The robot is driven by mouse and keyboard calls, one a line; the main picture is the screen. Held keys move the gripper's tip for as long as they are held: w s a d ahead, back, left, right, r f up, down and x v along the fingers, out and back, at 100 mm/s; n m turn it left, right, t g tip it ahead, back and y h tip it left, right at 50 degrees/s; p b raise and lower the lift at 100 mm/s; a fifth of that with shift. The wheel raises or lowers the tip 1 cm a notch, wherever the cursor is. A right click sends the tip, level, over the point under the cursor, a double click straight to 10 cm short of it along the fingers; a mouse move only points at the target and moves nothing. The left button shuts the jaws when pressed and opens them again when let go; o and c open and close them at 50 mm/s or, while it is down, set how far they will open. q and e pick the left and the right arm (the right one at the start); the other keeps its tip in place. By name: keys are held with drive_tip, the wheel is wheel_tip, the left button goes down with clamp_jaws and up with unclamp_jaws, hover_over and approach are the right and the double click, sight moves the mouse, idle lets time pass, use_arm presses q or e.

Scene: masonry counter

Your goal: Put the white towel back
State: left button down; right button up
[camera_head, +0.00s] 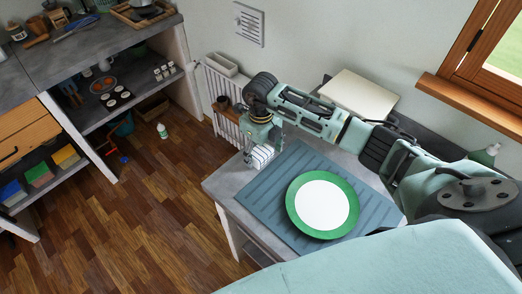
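A small white striped bundle (262,157), which looks like the folded white towel, is at the back left edge of the grey counter (226,187). My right gripper (261,146) points down directly over it, with its fingertips at or very near the cloth. The fingers are small and partly hidden, so I cannot tell whether they are closed on it. My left gripper is not in view.
A white plate with a green rim (323,205) lies on a blue-grey striped mat (283,190). A pale box (357,93) stands behind my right arm. A white radiator (225,117) is beyond the counter's left end. Shelves (125,85) stand across the open wooden floor.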

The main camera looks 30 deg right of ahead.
sight(261, 151)
drive_tip(key=shift+o, duration=0.3)
drive_tip(key=shift+r, duration=0.2)
drive_tip(key=shift+w+r, duration=0.1)
drive_tip(key=shift+r, duration=0.2)
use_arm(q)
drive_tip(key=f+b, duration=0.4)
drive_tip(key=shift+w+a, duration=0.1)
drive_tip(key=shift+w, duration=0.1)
use_arm(e)
wheel_tip(261, 151, up, 11)
drive_tip(key=shift+r, duration=0.2)
drive_tip(key=shift+a, duration=0.1)
